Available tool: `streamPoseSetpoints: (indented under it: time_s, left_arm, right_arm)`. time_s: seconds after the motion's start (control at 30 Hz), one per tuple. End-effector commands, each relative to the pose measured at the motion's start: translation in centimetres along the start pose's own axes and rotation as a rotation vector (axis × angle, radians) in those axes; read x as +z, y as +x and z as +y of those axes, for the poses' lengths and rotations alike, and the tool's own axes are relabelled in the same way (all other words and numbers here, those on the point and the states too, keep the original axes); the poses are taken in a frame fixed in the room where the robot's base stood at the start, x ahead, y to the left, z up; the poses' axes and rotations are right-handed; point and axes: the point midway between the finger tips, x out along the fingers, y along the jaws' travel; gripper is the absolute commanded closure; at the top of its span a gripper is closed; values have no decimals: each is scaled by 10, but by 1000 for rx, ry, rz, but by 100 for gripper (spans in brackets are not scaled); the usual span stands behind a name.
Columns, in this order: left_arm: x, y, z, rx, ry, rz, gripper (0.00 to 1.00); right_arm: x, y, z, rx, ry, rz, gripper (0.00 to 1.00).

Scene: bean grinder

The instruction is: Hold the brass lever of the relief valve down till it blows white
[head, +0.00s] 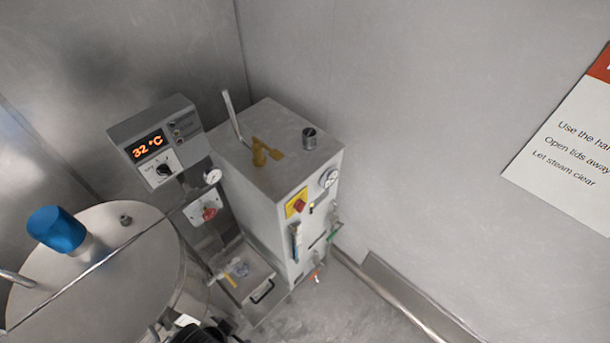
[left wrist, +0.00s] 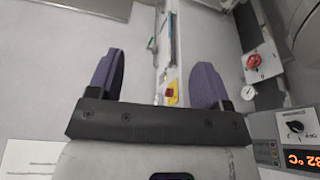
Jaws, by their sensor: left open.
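My right gripper is in neither view.
A grey control box (head: 155,140) reading 32 °C stands left of the cabinet. A grey upright pipe (head: 232,115) and a dark round fitting (head: 309,138) flank the valve. A lidded vessel (head: 95,265) is at lower left. The wall at right is clear except a sign (head: 570,150).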

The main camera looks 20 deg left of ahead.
Motion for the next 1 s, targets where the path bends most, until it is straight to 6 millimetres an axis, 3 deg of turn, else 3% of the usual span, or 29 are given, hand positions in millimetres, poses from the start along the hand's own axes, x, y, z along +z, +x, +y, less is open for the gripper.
streamPoseSetpoints:
  time_s: [0.37,0.57,0.77,1.0]
  left_arm:
    - [-3,-1,0,1,-2,8,29]
    - [-19,0,-2,-6,-1,45,48]
    - [-82,-6,-27,-71,40,196,67]
    - [-178,-44,-83,-260,168,427,90]
  right_arm:
    - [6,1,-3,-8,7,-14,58]
    - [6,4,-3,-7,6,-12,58]
    - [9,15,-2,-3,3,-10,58]
    - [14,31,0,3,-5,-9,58]
